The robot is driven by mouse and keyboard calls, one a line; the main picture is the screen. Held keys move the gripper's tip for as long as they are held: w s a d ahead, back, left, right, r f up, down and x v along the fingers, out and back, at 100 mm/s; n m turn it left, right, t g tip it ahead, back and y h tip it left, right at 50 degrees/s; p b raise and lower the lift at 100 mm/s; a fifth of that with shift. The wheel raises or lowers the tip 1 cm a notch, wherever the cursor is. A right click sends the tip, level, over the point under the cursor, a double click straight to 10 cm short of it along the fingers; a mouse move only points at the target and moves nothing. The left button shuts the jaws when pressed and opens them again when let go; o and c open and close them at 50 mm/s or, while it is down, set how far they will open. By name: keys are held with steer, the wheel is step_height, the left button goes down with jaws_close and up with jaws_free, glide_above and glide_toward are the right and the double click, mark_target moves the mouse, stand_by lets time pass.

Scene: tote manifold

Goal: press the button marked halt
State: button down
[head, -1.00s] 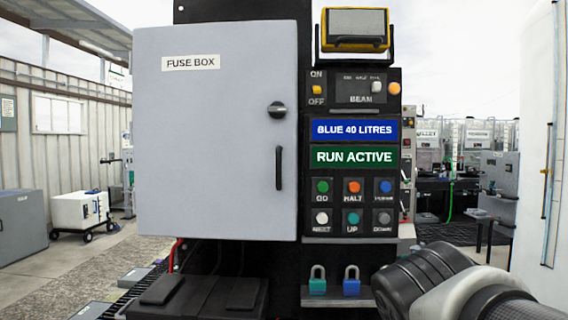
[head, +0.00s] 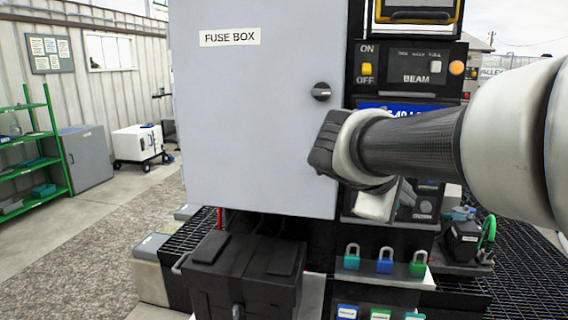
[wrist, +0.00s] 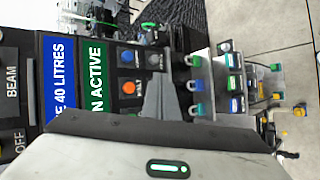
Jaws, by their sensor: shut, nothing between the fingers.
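The halt button (wrist: 128,86) is the orange round button on the black control panel, seen sideways in the wrist view with part of its label below it. In the head view my arm hides it. My gripper (wrist: 158,84) is shut and empty. Its grey fingers show close beside the halt button, over the lower button row, and I cannot tell whether they touch the panel. In the head view the dark gripper body (head: 335,145) is in front of the panel's left part and the fuse box edge. A blue button (wrist: 126,55) sits beside the halt button.
The grey fuse box (head: 265,120) is left of the panel. Several padlocks (head: 384,262) stand on a ledge below. A black case (head: 240,270) is at the lower front.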

steer(key=w+d+p, duration=0.2)
steer(key=w, duration=0.6)
steer(key=shift+w+d, duration=0.25)
stand_by(2.1)
steer(key=shift+w+d, duration=0.1)
steer(key=shift+w, duration=0.3)
steer(key=shift+w+d, duration=0.15)
steer(key=shift+w, duration=0.4)
stand_by(0.7)
stand_by(0.4)
steer(key=shift+s+a+b, duration=0.15)
steer(key=shift+s+b, duration=0.1)
steer(key=shift+s, duration=0.25)
steer(key=shift+s+a+b, duration=0.15)
steer(key=shift+s+b, duration=0.1)
steer(key=shift+s, duration=0.25)
